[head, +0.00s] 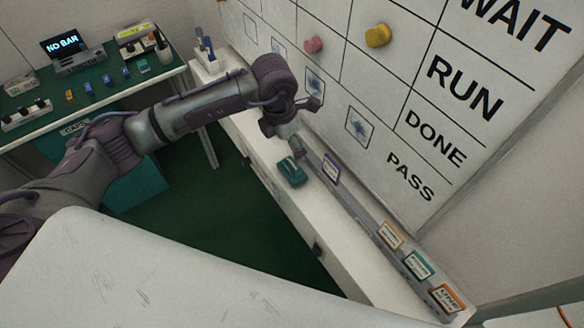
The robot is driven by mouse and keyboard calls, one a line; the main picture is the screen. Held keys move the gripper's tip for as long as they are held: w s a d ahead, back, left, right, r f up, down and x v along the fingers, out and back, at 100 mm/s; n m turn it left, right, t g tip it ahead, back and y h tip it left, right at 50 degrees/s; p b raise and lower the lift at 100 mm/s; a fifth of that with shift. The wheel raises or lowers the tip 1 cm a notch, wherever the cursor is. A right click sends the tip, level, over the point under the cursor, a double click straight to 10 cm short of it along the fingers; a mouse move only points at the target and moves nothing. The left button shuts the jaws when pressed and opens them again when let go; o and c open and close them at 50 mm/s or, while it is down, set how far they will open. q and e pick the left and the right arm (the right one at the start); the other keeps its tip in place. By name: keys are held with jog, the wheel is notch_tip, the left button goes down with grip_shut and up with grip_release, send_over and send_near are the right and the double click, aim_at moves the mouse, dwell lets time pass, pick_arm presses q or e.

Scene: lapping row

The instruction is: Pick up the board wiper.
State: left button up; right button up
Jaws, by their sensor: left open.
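The board wiper looks to be the teal block with a dark top (291,172). It lies on the white ledge (292,210) below the whiteboard. My left gripper (294,142) is open, just behind and above the block on the board side. It points down towards the ledge, and its fingertips are small and partly hidden by its own body. No object shows between its fingers, and it looks apart from the block. My right gripper is out of view.
The whiteboard (400,90) rises close beside my left gripper, with a pink knob (313,45) and a yellow knob (377,36). A green-topped table (110,85) holds small items at left.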

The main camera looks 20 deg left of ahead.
aim_at(292, 165)
pick_arm(q)
jog(key=f, duration=0.5)
jog(key=shift+w+d+f+p, duration=0.15)
jog(key=shift+w+d+p, duration=0.1)
jog(key=shift+p, duration=0.1)
jog(key=shift+f+p, duration=0.4)
jog(key=shift+f, duration=0.2)
jog(key=f, duration=0.2)
jog(key=f+p, duration=0.1)
jog(key=shift+w+d+f, duration=0.2)
jog(key=shift+w+f, duration=0.1)
jog(key=shift+f, duration=0.35)
jog(key=shift+c, duration=0.3)
jog(key=c, duration=0.8)
